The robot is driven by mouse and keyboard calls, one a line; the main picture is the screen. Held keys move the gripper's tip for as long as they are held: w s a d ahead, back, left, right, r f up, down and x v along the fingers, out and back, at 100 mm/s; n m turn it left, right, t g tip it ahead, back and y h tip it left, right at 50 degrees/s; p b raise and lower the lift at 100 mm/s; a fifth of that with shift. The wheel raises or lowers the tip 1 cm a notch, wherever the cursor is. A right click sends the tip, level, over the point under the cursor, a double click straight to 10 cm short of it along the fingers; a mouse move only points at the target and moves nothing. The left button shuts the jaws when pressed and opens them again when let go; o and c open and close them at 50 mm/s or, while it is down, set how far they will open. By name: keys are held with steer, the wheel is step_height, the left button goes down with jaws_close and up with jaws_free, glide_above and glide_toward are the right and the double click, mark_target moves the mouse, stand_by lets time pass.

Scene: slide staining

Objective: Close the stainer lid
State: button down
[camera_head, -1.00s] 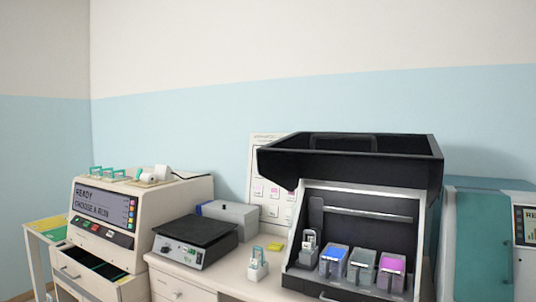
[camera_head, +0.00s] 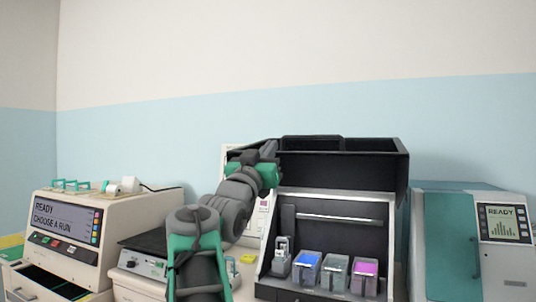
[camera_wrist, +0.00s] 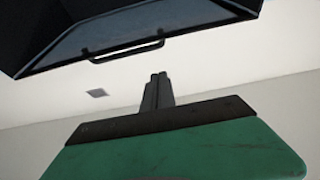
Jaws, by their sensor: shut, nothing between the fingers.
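The stainer (camera_head: 377,237) stands right of centre in the head view. Its black lid (camera_head: 340,165) is raised open above the bay, with a bar handle along the top edge. In the wrist view the lid (camera_wrist: 50,30) fills the upper left, and its handle (camera_wrist: 126,51) hangs at the lid's near edge. My gripper (camera_head: 269,149) is at the left end of the lid in the head view, overlapping its corner. In the wrist view my gripper (camera_wrist: 158,78) has its fingers together, empty, pointing up just below the handle, with a visible gap between them.
Inside the stainer are a rack (camera_head: 281,258) and blue (camera_head: 306,269), grey (camera_head: 335,272) and magenta (camera_head: 364,276) baths. A teal-doored machine (camera_head: 446,245) stands close on the right. A machine with a screen (camera_head: 66,216) and a dark-topped plate device (camera_head: 140,262) are left.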

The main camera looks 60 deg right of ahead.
mark_target(278, 153)
steer(key=d, duration=0.2)
steer(key=d+p, duration=0.1)
steer(key=d, duration=0.1)
steer(key=w+d+f+p, duration=0.1)
steer(key=d, duration=0.1)
steer(key=shift+d, duration=0.25)
steer(key=shift+w+a, duration=0.1)
steer(key=shift+a, duration=0.1)
